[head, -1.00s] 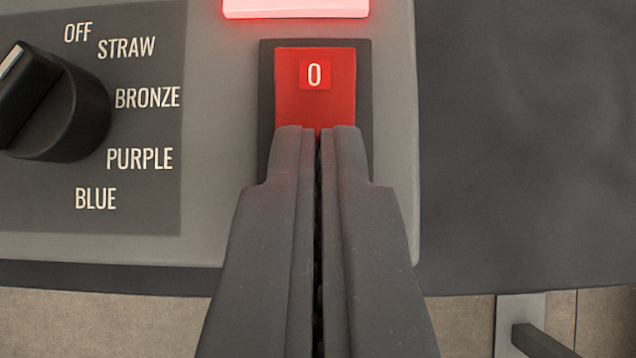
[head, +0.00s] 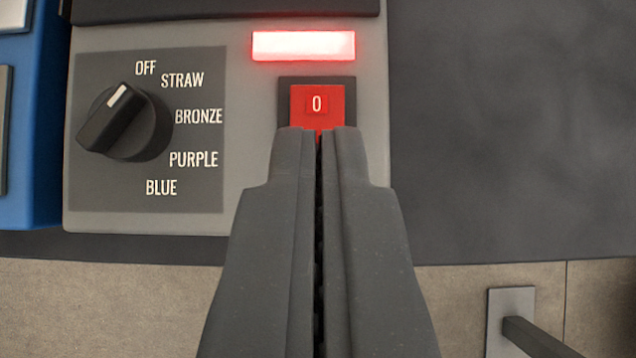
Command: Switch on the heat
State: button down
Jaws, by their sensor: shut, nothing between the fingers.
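A grey control panel (head: 235,215) carries a red switch (head: 317,104) marked "0" in a dark frame; its lower part is hidden behind my fingers. Above it an indicator bar (head: 303,45) glows red-white. To the left is a black dial knob (head: 128,122) with labels OFF, STRAW, BRONZE, PURPLE and BLUE; its white mark points up and right, towards OFF. My gripper (head: 320,131) is shut and empty, its tips in front of the switch; I cannot tell whether they touch it.
A blue unit (head: 40,130) stands at the left edge. A dark flat surface (head: 510,130) spreads to the right of the panel and is clear. A dark handle on a grey plate (head: 510,310) shows at the lower right, on a beige tiled surface.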

jog(key=s+f+v, duration=0.1)
jog(key=v, duration=0.9)
jog(key=shift+s, duration=0.25)
jog(key=shift+r, duration=0.1)
